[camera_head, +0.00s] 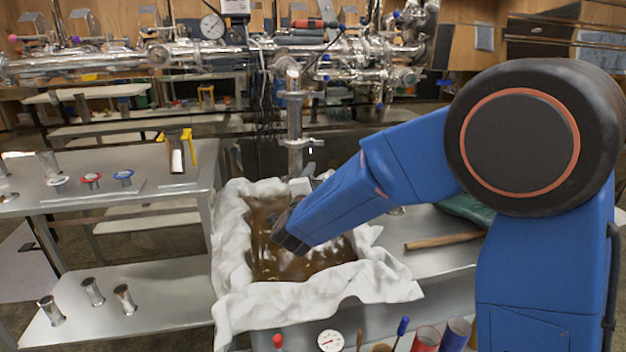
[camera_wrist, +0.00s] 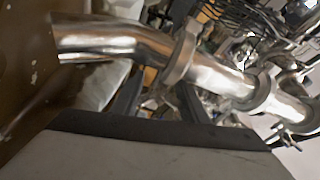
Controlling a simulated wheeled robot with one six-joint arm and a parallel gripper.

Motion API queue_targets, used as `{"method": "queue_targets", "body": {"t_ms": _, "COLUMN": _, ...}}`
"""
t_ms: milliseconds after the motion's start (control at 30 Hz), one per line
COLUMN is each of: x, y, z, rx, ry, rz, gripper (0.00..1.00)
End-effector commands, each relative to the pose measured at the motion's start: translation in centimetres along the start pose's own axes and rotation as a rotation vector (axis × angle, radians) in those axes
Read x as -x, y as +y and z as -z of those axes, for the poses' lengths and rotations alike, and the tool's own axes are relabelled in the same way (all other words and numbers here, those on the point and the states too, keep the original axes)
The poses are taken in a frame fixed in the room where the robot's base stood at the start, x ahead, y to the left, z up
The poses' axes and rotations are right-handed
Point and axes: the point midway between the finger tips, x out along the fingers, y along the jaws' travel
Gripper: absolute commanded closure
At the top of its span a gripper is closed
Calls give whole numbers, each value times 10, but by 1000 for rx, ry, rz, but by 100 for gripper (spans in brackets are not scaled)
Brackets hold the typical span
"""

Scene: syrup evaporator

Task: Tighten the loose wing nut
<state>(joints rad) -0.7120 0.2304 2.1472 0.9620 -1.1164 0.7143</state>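A shiny steel pipe (camera_head: 294,115) comes down over the cloth-lined basin in the head view. It carries ring clamps; the lower clamp (camera_head: 296,143) has a small part sticking out to its right, too small to confirm as the wing nut. In the wrist view the pipe (camera_wrist: 110,42) crosses the upper picture, with a near clamp (camera_wrist: 180,62) and a farther clamp (camera_wrist: 262,95). My gripper (camera_wrist: 160,97) shows as two dark fingers, apart, below the pipe, with nothing seen held. In the head view my arm hides most of it.
The basin, lined with white cloth (camera_head: 232,245), holds brown liquid (camera_head: 275,262) under my arm. A steel table (camera_head: 140,205) with small fittings stands left. A wooden-handled tool (camera_head: 443,241) lies on the right-hand surface. Steel piping (camera_head: 180,52) with a gauge (camera_head: 212,27) runs across the back.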

Motion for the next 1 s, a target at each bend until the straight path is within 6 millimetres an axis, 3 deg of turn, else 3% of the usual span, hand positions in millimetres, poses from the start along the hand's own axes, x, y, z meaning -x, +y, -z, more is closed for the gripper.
{"method": "queue_targets", "body": {"t_ms": 400, "x": 0, "y": 2, "z": 0, "rx": -170, "ry": 0, "rz": -27, "gripper": 82}}
{"method": "queue_targets", "body": {"t_ms": 733, "x": 0, "y": 2, "z": 0, "rx": -184, "ry": 0, "rz": -29, "gripper": 82}}
{"method": "queue_targets", "body": {"t_ms": 767, "x": 0, "y": 2, "z": 0, "rx": -184, "ry": 0, "rz": -29, "gripper": 53}}
{"method": "queue_targets", "body": {"t_ms": 1000, "x": 0, "y": 2, "z": 0, "rx": -184, "ry": 0, "rz": -28, "gripper": 52}}
